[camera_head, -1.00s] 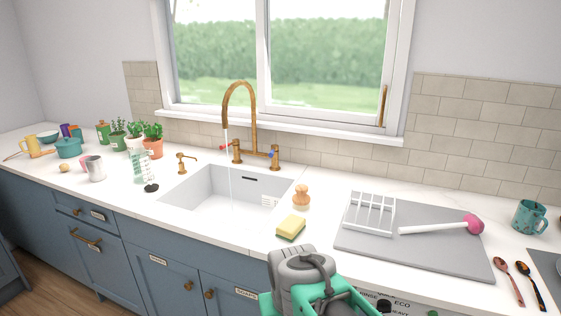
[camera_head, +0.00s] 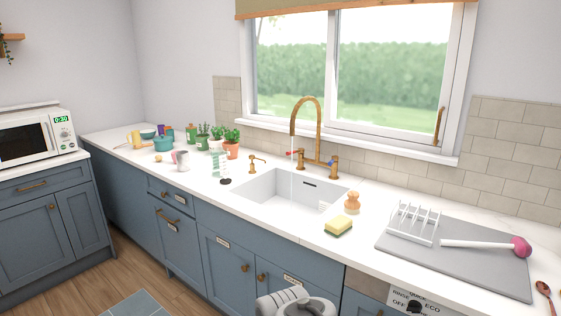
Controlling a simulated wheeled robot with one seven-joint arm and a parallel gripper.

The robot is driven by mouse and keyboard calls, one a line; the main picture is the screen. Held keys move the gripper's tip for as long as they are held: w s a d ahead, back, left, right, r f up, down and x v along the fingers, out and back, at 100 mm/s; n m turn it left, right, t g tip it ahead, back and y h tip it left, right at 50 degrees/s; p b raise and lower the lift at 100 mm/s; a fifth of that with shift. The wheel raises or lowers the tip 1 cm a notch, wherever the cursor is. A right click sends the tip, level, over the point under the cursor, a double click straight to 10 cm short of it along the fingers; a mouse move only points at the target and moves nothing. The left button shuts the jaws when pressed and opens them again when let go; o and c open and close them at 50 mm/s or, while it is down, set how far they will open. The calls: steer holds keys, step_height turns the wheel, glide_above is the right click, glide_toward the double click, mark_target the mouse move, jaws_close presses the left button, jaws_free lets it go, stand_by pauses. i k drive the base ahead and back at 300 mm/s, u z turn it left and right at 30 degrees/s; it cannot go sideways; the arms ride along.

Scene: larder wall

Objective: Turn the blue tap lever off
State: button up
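The brass tap (camera_head: 319,135) stands behind the white sink (camera_head: 284,189), and a thin stream of water falls from its spout into the basin. The blue lever (camera_head: 332,163) is small and sits on the right tap body. A red lever (camera_head: 291,153) is on the left tap body. The exact angle of the blue lever is too small to tell. A grey part of my arm shows at the bottom edge, in front of the cupboards and well short of the tap. My gripper's fingers are not in view.
A yellow sponge (camera_head: 338,226) and a wooden brush (camera_head: 352,202) stand on the counter right of the sink. A grey drying mat (camera_head: 460,264) with a white rack (camera_head: 413,222) lies further right. A soap dispenser (camera_head: 253,164) and potted plants are left. Floor is free at lower left.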

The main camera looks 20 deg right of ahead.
mark_target(333, 161)
steer(key=u, duration=0.75)
steer(key=i, duration=1.55)
steer(key=z, duration=0.9)
steer(key=i, duration=0.6)
steer(key=z, duration=0.7)
